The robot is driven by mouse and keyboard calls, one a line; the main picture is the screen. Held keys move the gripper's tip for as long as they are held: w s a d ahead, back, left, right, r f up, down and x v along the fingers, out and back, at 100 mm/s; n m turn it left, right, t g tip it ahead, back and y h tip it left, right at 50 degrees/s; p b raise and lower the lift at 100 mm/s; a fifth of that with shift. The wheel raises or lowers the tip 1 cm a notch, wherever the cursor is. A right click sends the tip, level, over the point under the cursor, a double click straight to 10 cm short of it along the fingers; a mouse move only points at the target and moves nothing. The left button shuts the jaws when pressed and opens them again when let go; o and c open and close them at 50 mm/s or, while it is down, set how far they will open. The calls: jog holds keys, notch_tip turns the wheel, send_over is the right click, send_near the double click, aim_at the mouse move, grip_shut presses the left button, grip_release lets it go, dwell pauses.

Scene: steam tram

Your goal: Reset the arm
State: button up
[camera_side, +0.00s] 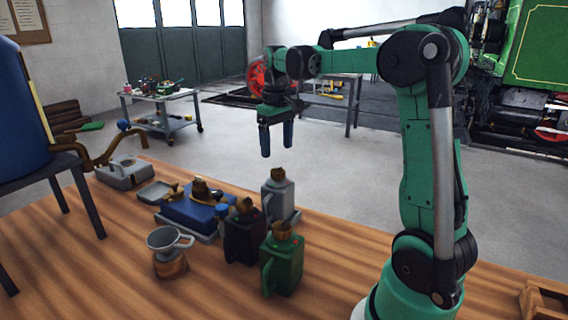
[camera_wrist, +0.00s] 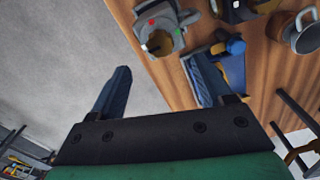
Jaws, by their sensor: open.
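My gripper (camera_side: 277,140) hangs from my green arm with its two blue fingers pointing down. It is above and beyond the far edge of the wooden table (camera_side: 215,292), higher than the cans. In the wrist view my gripper (camera_wrist: 158,88) shows its fingers spread apart with nothing between them. The arm is raised and bent, with the forearm reaching left.
A grey can (camera_side: 280,197), a black can (camera_side: 243,238) and a green can (camera_side: 283,262) stand on the table below. Air around my gripper is clear.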

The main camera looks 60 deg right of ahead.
jog(key=a+t, duration=0.1)
jog(key=a, duration=0.2)
jog(key=s+a+n+t, duration=0.1)
jog(key=a, duration=0.3)
jog(key=a+t+h, duration=0.1)
jog(key=a, duration=0.3)
jog(key=shift+s+a+f+n, duration=0.1)
jog(key=shift+s+f+n, duration=0.1)
jog(key=shift+n, duration=0.1)
jog(key=s+a+f+n+t+y, duration=0.1)
jog(key=s+a+f+t, duration=0.2)
jog(key=a, duration=0.4)
jog(key=shift+s+a+f+t, duration=0.2)
jog(key=shift+a+f+t, duration=0.15)
jog(key=shift+t, duration=0.15)
